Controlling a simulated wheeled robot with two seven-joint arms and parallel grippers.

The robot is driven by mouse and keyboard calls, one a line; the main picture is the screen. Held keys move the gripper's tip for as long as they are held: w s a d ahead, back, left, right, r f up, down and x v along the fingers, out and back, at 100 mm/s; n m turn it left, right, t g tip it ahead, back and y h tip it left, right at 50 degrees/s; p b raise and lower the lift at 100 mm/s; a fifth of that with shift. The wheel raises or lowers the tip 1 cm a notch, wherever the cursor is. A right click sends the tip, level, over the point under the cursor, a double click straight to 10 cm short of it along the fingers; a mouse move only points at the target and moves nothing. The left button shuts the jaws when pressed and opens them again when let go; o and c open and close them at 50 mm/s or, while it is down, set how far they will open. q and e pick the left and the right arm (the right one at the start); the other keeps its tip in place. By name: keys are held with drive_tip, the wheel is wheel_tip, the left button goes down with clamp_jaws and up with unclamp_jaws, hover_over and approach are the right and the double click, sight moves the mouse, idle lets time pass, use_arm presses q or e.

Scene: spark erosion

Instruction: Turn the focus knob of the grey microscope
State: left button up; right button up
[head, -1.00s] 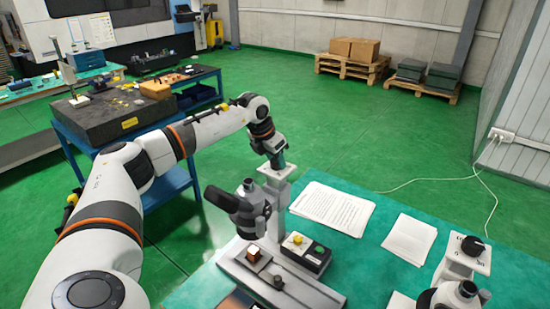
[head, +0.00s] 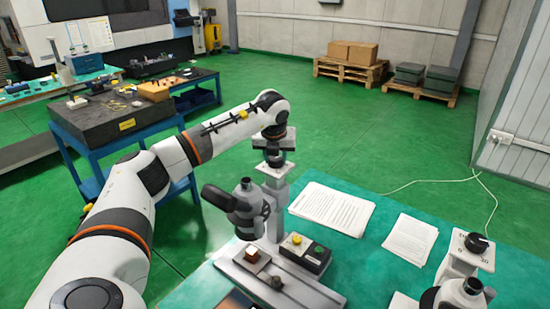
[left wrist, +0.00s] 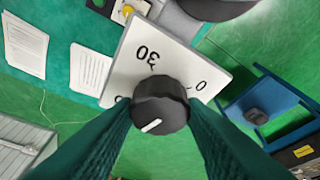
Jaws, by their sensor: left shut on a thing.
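The grey microscope (head: 277,218) stands on the green bench top, with a pale dial plate (left wrist: 142,55) at the top of its column. The focus knob (left wrist: 160,103) is dark and round, with a white pointer line aimed to the lower left. My left gripper (head: 273,160) is above the plate, coming down from above. It is shut on the knob, with its dark green fingers on both sides of it. My right gripper is not in view.
A second microscope (head: 462,290) with its own black dial knob stands at the right. Printed sheets (head: 331,208) lie between them. A small control box with a yellow button (head: 296,239) sits by the grey microscope's base. A blue cart (head: 90,140) stands at the left.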

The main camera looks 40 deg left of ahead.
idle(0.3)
use_arm(q)
drive_tip(key=o, duration=1)
drive_tip(key=shift+s+d+r+b, duration=0.1)
drive_tip(key=shift+d+r+b, duration=0.05)
drive_tip(key=shift+r+b, duration=0.3)
drive_tip(key=b+v, duration=0.2)
drive_tip(key=v, duration=0.9)
drive_tip(key=shift+d+b, duration=0.1)
drive_tip(key=shift+b, duration=0.25)
